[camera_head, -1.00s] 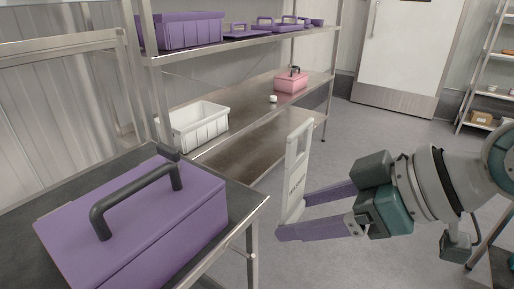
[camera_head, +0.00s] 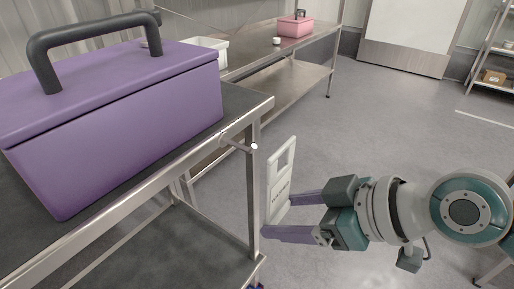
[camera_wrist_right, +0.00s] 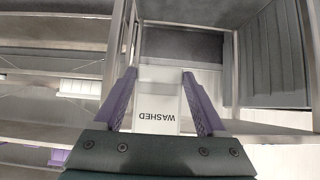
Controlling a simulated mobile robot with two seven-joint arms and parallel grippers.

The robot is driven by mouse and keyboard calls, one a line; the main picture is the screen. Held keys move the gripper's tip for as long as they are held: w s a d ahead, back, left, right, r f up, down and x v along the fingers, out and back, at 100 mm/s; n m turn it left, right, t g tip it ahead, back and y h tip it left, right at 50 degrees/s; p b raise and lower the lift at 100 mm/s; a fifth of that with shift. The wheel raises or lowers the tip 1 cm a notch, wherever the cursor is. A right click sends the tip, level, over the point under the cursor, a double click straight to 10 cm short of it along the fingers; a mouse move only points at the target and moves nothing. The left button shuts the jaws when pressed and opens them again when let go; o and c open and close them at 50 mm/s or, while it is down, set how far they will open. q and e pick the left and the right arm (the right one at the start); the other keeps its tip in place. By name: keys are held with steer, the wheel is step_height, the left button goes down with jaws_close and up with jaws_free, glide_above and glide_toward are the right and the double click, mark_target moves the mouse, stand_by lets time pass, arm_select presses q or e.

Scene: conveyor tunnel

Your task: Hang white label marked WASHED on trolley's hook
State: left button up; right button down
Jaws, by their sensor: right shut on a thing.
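The white label (camera_head: 281,176) is a flat plate with an opening near its top; it hangs upright in my right gripper. In the right wrist view the label (camera_wrist_right: 158,92) reads WASHED, upside down, between the purple fingers. My right gripper (camera_head: 280,213) is shut on the label's lower part. The trolley (camera_head: 150,195) is at the left, with a steel frame and dark shelves. Its hook (camera_head: 240,145) is a short rod with a pale tip, sticking out from the upper rail near the corner post. The label is to the right of the hook and a little lower, apart from it. My left gripper is not in view.
A purple lidded box (camera_head: 120,115) with a dark handle sits on the trolley's top. Behind stands a steel rack (camera_head: 290,72) with a white bin (camera_head: 208,52) and a pink box (camera_head: 295,27). The grey floor (camera_head: 380,130) right of the trolley is open.

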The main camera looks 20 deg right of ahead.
mark_target(279, 202)
steer(key=shift+w+a, duration=0.2)
steer(key=shift+w, duration=0.1)
steer(key=shift+w+a, duration=0.1)
steer(key=shift+a, duration=0.05)
stand_by(0.5)
steer(key=shift+w+a+b, duration=0.3)
steer(key=shift+w+a, duration=0.5)
steer(key=shift+w, duration=0.25)
steer(key=shift+w+a+b, duration=0.45)
steer(key=shift+w+a, duration=0.35)
steer(key=shift+w, duration=0.25)
steer(key=shift+f+b, duration=0.75)
steer(key=shift+f, duration=0.15)
jaws_free()
steer(key=shift+r, duration=0.1)
